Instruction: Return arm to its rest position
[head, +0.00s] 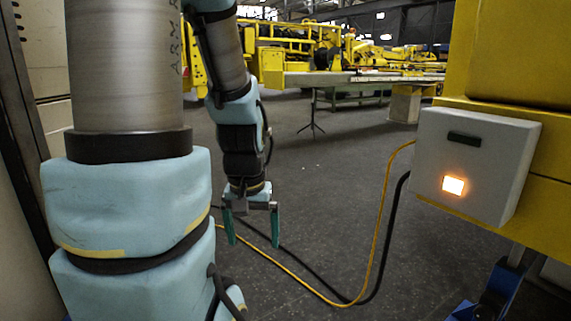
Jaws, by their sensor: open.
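My arm comes down in the left half of the head view, with grey tube links and light blue padded joints. My gripper (252,226) hangs below the wrist near the middle of the view and points down. Its two green fingers are spread apart with nothing between them. It is above the dark floor, left of the white box and apart from it.
A white box (470,165) with a lit orange square and a dark slot sits on a yellow structure (545,155) at right. Yellow and black cables (372,262) loop across the floor. A long table (345,78), a tripod stand (312,118) and yellow machinery stand behind.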

